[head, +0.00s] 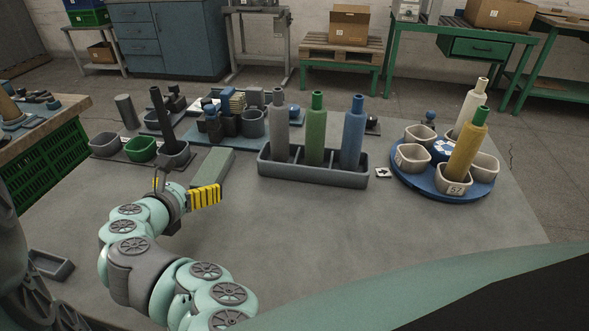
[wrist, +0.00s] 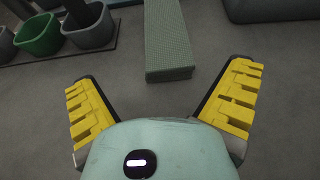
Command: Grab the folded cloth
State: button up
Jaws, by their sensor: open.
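The folded cloth (head: 213,168) is a long, narrow, grey-green strip with a ribbed texture. It lies flat on the grey table just beyond my gripper (head: 188,196) in the head view. In the wrist view the cloth (wrist: 167,40) runs away from me, with its near end just ahead of and between the open fingers. My gripper (wrist: 163,105) has yellow ribbed fingers spread wide with nothing between them. The gap between the cloth's near end and the fingertips looks small; the height of the fingers above the table is hard to tell.
Left are a green cup (head: 141,150) and a grey cup (head: 174,155) with a dark rod. A blue turntable (head: 440,182) with cups stands far right.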

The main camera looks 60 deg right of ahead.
aim_at(203, 180)
jog(key=x, duration=0.4)
jog(key=shift+s+d+f+b, duration=0.1)
jog(key=shift+s+d+b, duration=0.05)
jog(key=shift+s+b, duration=0.2)
jog(key=shift+w+d+f, duration=0.2)
jog(key=shift+w+d, duration=0.05)
jog(key=shift+d, duration=0.25)
jog(key=shift+c, duration=0.3)
jog(key=c, duration=1.2)
